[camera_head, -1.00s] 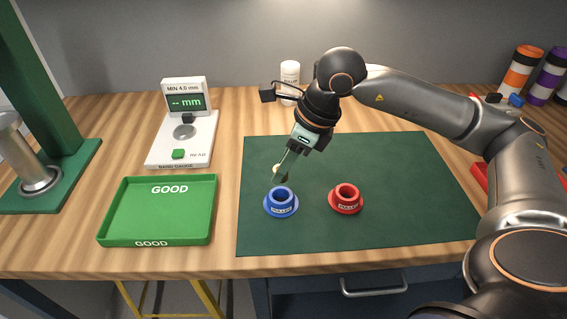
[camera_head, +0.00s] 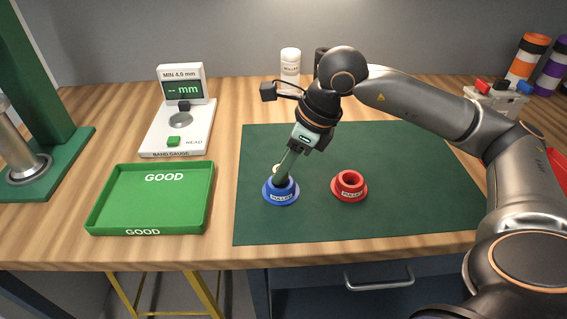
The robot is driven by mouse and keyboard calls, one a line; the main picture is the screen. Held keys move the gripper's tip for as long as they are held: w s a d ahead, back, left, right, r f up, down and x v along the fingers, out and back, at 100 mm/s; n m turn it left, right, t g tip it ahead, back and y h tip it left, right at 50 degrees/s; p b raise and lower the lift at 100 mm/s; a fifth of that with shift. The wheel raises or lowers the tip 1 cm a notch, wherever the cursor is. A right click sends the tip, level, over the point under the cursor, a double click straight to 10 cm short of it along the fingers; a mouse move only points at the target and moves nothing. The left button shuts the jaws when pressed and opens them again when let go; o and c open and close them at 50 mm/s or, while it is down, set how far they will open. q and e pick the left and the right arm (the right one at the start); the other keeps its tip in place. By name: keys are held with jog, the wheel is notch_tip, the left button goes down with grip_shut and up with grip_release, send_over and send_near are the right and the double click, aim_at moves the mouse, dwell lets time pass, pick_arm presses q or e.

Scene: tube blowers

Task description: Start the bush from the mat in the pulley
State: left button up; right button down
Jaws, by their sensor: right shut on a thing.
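The blue pulley (camera_head: 269,194) stands upright on the green mat (camera_head: 410,220), left of the middle. My right gripper (camera_head: 280,180) comes down tilted from the upper right, with its fingertips at the bore of this pulley. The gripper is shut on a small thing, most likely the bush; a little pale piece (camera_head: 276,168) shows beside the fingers. The fingers and the pulley rim hide most of it, so I cannot tell how deep it sits. The red pulley (camera_head: 349,194) stands apart to the right. My left gripper is not in view.
An empty green GOOD tray (camera_head: 150,232) lies left of the mat, with a band gauge (camera_head: 196,130) behind it reading "-- mm". A green press (camera_head: 45,175) stands at far left. A white bottle (camera_head: 290,68) is at the back. The mat's front right is clear.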

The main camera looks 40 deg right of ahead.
dwell(0.7)
dwell(0.4)
dwell(0.3)
jog(key=shift+f+b, duration=0.25)
jog(key=shift+b, duration=0.25)
jog(key=shift+f+b, duration=0.5)
jog(key=c, duration=0.5)
grip_release()
